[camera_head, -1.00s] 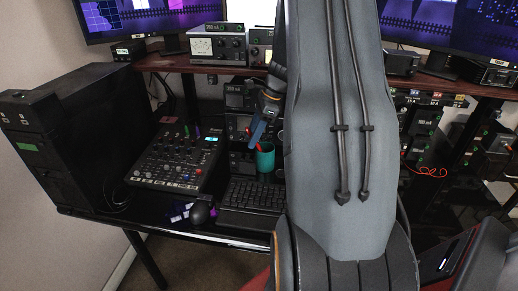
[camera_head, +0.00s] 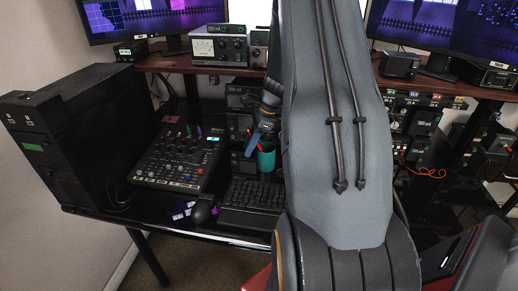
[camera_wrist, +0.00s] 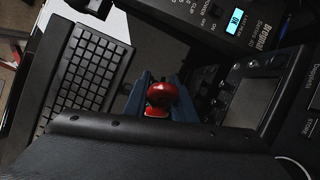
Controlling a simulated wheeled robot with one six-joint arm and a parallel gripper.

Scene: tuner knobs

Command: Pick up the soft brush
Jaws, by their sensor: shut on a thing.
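My gripper (camera_head: 254,143) is at the rim of a teal cup (camera_head: 267,158) on the desk, beside the keyboard. In the wrist view its blue fingers (camera_wrist: 158,97) are shut on a glossy red rounded end, which I take to be the soft brush (camera_wrist: 162,93). No bristles can be seen, so I cannot confirm it. In the head view small red tips (camera_head: 260,147) show by the fingers and the cup. Whether the held thing is clear of the cup cannot be told.
A black keyboard (camera_head: 253,197) lies in front of the cup, with a mouse (camera_head: 201,213) to its left. An audio mixer (camera_head: 178,160) stands further left. Stacked devices (camera_head: 242,108) stand close behind the gripper, under a raised shelf. My arm hides the desk's middle.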

